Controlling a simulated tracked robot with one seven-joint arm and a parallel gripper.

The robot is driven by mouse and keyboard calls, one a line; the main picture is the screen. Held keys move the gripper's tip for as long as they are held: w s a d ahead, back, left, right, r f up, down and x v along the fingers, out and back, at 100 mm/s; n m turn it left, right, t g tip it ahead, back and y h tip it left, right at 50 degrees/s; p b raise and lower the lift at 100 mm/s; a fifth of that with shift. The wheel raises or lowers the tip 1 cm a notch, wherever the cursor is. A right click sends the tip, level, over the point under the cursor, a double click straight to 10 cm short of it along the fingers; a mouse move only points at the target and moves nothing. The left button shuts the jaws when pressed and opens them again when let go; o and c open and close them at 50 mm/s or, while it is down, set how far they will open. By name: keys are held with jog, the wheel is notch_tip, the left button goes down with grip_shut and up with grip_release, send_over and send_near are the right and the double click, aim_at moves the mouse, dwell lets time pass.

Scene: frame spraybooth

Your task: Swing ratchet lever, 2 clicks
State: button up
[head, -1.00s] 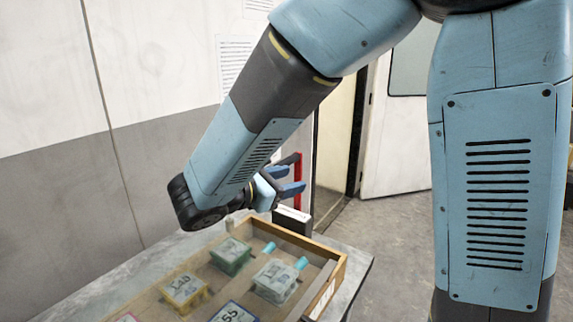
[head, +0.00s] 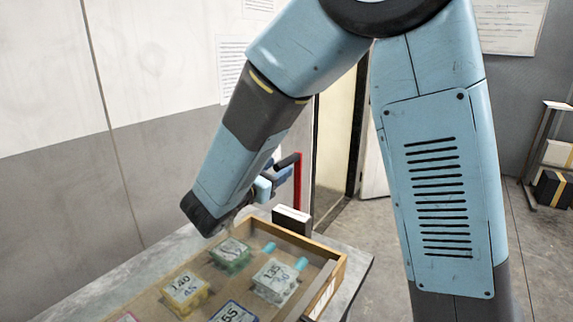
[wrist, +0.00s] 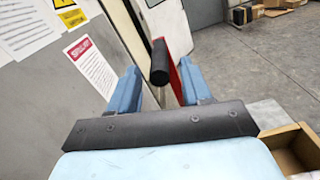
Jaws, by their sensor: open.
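The ratchet lever has a red upright bar (head: 298,183) and a black cylindrical grip (head: 287,160), beyond the far end of the wooden tray in the head view. In the wrist view, the black grip (wrist: 160,65) points toward the camera, with the red bar (wrist: 186,82) behind it to the right. My gripper (wrist: 159,70) is open, its two blue fingers on either side of the black grip in that view. Whether it touches either finger cannot be told. In the head view, my gripper (head: 272,181) is partly hidden by my arm, close to the lever.
A wooden tray (head: 340,268) holds several labelled boxes on the grey table (head: 358,262). A black and white block (head: 292,218) stands behind the tray near the lever. Posters hang on the wall at left. Open floor lies right of the table; shelved boxes (head: 558,153) stand far right.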

aim_at(286, 164)
jog(key=shift+x, duration=2.25)
jog(key=shift+c, duration=0.4)
grip_shut()
jog(key=shift+d, duration=0.15)
